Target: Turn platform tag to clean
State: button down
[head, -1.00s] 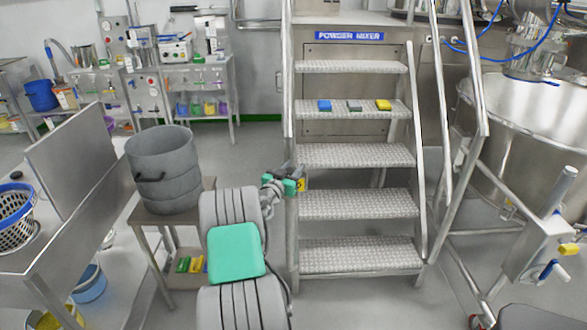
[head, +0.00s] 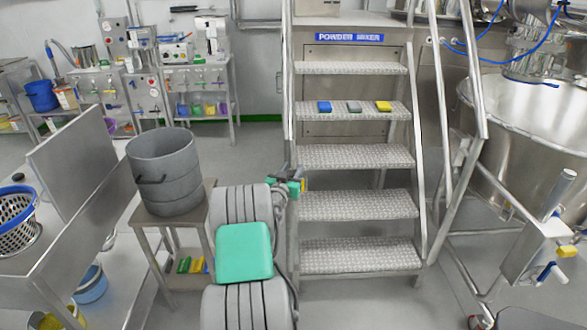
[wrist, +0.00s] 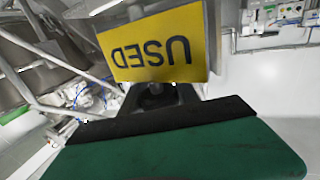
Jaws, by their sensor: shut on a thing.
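The platform tag shows in the wrist view as a yellow plate (wrist: 153,44) reading "USED" upside down, just beyond a dark mount. In the head view only a thin yellow sliver of the tag (head: 304,183) shows at the stair's left rail. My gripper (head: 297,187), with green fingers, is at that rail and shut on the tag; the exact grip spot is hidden. In the wrist view, a green finger with a black pad (wrist: 165,118) fills the bottom, close below the plate. The tag's other faces are hidden.
The stairs (head: 355,205) rise just right of my gripper, with blue, grey and yellow blocks on one tread. A grey drum (head: 165,175) stands on a small table to the left. A steel vessel (head: 530,120) is at right. Open floor lies behind the drum.

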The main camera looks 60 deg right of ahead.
jog(key=shift+r+n+t, duration=0.1)
jog(key=shift+n+t, duration=0.6)
jog(key=shift+t, duration=0.3)
jog(key=n+t+b, duration=0.1)
jog(key=n+t+y+b, duration=0.1)
jog(key=t, duration=0.1)
jog(key=f+n+t+y+b, duration=0.1)
jog(key=shift+w+a+t+b, duration=0.1)
jog(key=shift+w+t+b, duration=0.2)
jog(key=shift+w+b, duration=0.1)
jog(key=shift+w+a+r+n+t+y+b, duration=0.1)
jog(key=shift+w+a+n+t+y+b, duration=0.2)
jog(key=shift+n+t+y+b, duration=1.45)
jog(key=shift+w+a+r+n+t+y+b, duration=0.1)
jog(key=shift+w+a+n+t+y+b, duration=0.2)
jog(key=shift+n+t+y+b, duration=1.1)
jog(key=shift+w+a+r+n+t+y+b, duration=0.2)
jog(key=shift+n+t+y+b, duration=0.6)
jog(key=shift+y+b, duration=1.45)
jog(key=shift+a+h+b, duration=0.15)
jog(key=shift+h+b, duration=0.25)
jog(key=shift+b, duration=0.25)
jog(key=c, duration=0.9)
grip_release()
jog(key=shift+w, duration=0.1)
